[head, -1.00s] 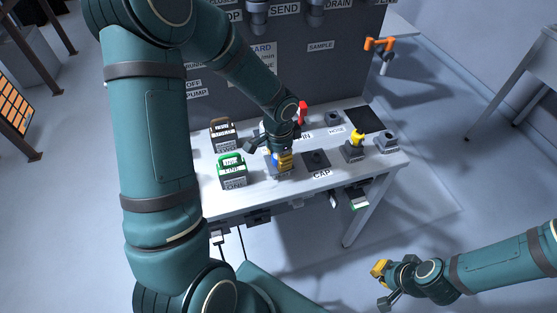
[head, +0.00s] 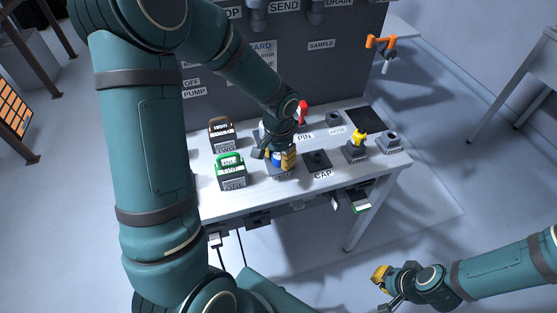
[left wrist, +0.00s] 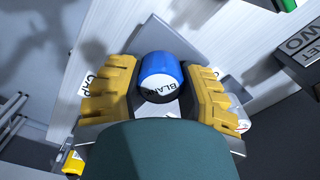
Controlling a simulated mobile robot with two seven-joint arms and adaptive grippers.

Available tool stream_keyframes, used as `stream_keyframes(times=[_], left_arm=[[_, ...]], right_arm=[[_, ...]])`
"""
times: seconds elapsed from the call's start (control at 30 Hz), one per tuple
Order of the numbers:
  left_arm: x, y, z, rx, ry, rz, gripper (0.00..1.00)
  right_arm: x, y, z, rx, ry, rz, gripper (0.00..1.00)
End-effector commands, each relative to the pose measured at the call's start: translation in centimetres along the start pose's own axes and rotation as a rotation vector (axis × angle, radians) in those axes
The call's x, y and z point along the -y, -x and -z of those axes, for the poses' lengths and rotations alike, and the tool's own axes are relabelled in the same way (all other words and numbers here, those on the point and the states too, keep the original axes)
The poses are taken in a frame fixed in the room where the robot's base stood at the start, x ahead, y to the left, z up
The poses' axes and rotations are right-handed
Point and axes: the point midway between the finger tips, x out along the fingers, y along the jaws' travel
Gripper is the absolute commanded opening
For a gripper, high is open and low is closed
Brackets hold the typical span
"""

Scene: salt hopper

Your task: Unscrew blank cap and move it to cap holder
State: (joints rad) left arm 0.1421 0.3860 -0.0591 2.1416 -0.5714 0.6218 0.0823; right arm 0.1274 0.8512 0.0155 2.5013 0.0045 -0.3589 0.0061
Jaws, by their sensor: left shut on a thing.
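The blue cap marked BLANK (left wrist: 162,72) sits between the two yellow fingers of my left gripper (left wrist: 158,88) in the left wrist view. In the head view the left gripper (head: 279,160) is over the table, shut on the blue cap (head: 276,158), which is mostly hidden by the fingers. The cap is at a grey base (head: 281,173); whether it is still threaded there cannot be told. The cap holder, a dark square marked CAP (head: 317,160), lies just right of the gripper. My right gripper (head: 383,288) hangs low at the right, away from the table; its opening is unclear.
A green-handled box (head: 231,172) and a brown-handled box (head: 222,133) stand left of the gripper. A yellow piece on a grey stand (head: 357,147) and another grey stand (head: 390,142) are at the right. A red part (head: 302,113) stands behind.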

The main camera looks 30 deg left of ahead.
Motion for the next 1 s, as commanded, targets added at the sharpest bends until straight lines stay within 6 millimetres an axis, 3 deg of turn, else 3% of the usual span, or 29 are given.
stream_keyframes(times=[0.37,0.8,1.0], left_arm=[[-0.1,-0.1,-0.1,0.004,0.026,-0.001,0.0],[-0.1,-0.1,-0.1,0.005,0.344,0.0,0.0],[-0.1,-0.1,-0.1,0.005,0.36,-0.001,0.0]], right_arm=[[-0.1,-0.2,0.0,0.0,0.0,0.0,0.0],[-0.5,-1.3,-0.1,0.0,0.0,0.0,0.0],[-0.5,-1.3,-0.1,0.0,0.0,0.0,0.0]])
